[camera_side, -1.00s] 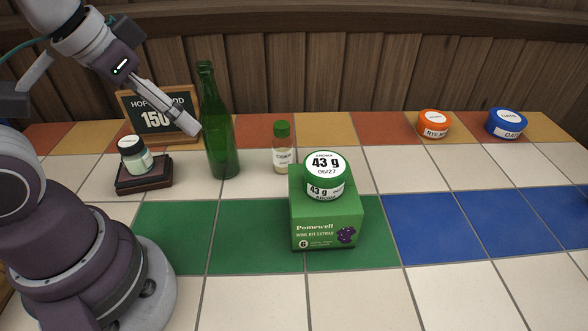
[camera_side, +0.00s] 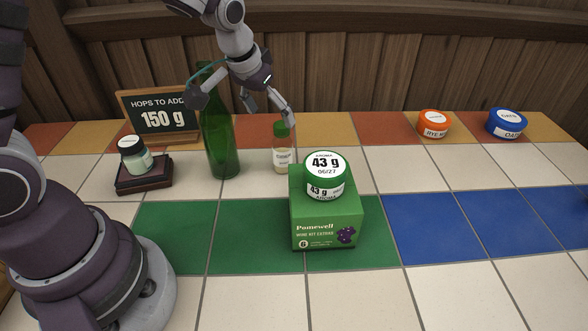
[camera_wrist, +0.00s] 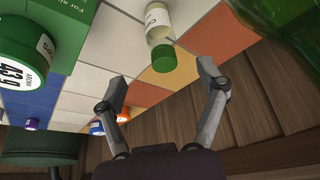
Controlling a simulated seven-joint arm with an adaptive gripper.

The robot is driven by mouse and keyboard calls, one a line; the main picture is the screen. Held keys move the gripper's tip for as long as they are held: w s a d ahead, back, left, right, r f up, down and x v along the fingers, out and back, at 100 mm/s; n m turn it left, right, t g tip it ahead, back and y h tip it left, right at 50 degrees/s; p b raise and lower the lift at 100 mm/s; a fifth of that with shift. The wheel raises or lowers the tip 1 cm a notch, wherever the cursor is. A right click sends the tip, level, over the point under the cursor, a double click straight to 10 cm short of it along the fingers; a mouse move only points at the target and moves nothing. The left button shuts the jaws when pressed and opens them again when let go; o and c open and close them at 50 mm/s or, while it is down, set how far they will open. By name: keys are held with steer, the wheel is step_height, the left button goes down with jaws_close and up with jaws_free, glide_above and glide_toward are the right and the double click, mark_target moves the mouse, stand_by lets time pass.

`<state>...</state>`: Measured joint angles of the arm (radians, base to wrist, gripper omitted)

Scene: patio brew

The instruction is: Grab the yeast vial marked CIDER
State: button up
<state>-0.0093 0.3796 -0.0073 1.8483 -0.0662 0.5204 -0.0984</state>
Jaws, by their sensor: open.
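The yeast vial (camera_side: 283,157) marked CIDER stands upright on the tiles between the green bottle and the green box; it has a green cap and a pale label. In the wrist view the vial (camera_wrist: 158,20) shows with its green cap (camera_wrist: 164,58) toward my gripper, ahead of the open fingertips. My gripper (camera_side: 268,106) is open and empty, just above and slightly left of the cap in the side view. In the wrist view my gripper (camera_wrist: 163,83) has one finger on each side, with the cap roughly centred between them and a little beyond.
A tall green bottle (camera_side: 222,150) stands close left of the vial. A green box (camera_side: 326,222) with a 43 g tub (camera_side: 326,176) on top stands front right. A HOPS sign (camera_side: 158,118) and small jar (camera_side: 135,155) are left. Orange (camera_side: 434,124) and blue (camera_side: 507,123) tubs are far right.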

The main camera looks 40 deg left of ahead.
mark_target(279, 135)
steer(key=x, duration=0.9)
steer(key=shift+f, duration=0.25)
steer(key=c, duration=1.2)
